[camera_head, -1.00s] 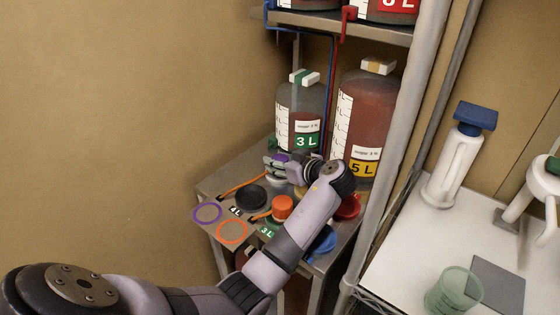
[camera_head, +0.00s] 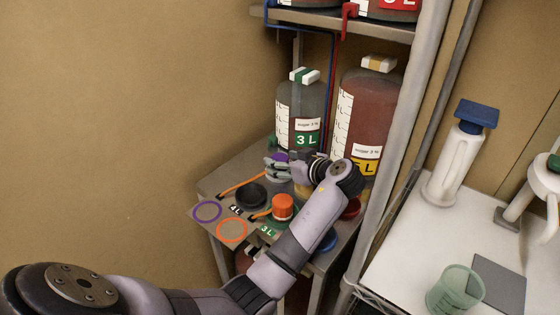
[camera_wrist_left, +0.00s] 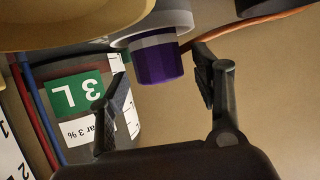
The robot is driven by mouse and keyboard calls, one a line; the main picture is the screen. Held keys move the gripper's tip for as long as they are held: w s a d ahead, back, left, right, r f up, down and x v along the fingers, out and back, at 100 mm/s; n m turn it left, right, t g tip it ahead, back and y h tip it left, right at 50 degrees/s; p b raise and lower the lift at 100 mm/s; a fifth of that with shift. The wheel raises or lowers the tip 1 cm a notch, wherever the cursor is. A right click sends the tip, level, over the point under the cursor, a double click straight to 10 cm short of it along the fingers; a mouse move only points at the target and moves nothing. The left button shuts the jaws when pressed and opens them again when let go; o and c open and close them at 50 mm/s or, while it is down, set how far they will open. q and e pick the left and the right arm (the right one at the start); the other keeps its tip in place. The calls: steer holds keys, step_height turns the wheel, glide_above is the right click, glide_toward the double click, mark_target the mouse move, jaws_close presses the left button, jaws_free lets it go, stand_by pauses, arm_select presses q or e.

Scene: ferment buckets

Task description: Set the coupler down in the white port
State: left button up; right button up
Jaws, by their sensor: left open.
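A purple coupler (camera_wrist_left: 157,61) sits upright in a pale grey-white ring, apparently the white port (camera_wrist_left: 165,22), in the left wrist view, which is upside down. The purple coupler also shows as a small patch in the head view (camera_head: 281,157), behind my fingers; the port is mostly hidden there. My left gripper (camera_head: 272,167) is open over the small table. In the wrist view its fingers (camera_wrist_left: 160,80) stand on either side of the coupler, with gaps showing, and nothing is gripped. My right gripper is not in view.
The table also holds a black disc (camera_head: 251,195) with an orange hose and an orange-capped piece (camera_head: 282,206). Behind stand a 3 L bottle (camera_head: 299,115) and a 5 L bottle (camera_head: 368,105). A post (camera_head: 400,150) rises at right, beside a white bench (camera_head: 405,255).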

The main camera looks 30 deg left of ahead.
arm_select(q)
steer(key=b+v, duration=0.1)
steer(key=v, duration=0.4)
steer(key=shift+d+r, duration=0.15)
steer(key=shift+d, duration=0.15)
